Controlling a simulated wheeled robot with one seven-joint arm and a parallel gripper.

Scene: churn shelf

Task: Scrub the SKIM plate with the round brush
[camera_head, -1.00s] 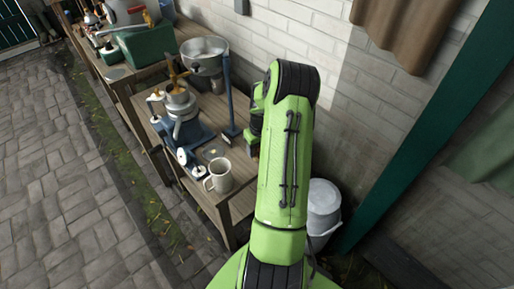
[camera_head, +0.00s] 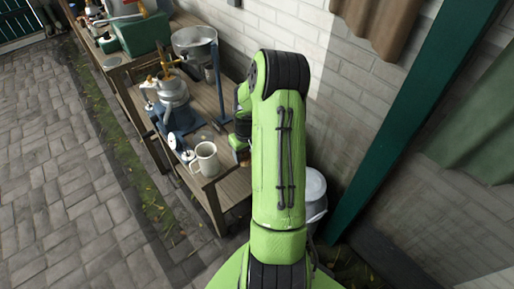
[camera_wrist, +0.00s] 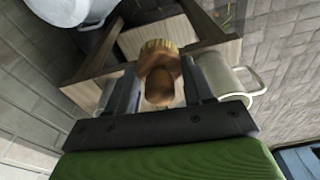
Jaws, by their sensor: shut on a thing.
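My gripper (camera_wrist: 160,90) is shut on the round brush (camera_wrist: 158,58), a brown wooden piece with a tan bristled end, between its two dark fingers in the wrist view. The fingers are over the end of the wooden bench. In the head view my arm hides the fingers and brush. I cannot make out a plate marked SKIM in either view. A metal churn-like machine (camera_head: 172,92) with a blue base stands on the bench, left of my arm, with pale round parts at its front.
A pale mug (camera_head: 205,160) stands near the bench's (camera_head: 232,186) front end; it also shows right of the fingers in the wrist view (camera_wrist: 222,76). A metal bowl (camera_head: 194,42) and a blue post stand behind. A bucket (camera_head: 314,190) is right of the bench, by the brick wall.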

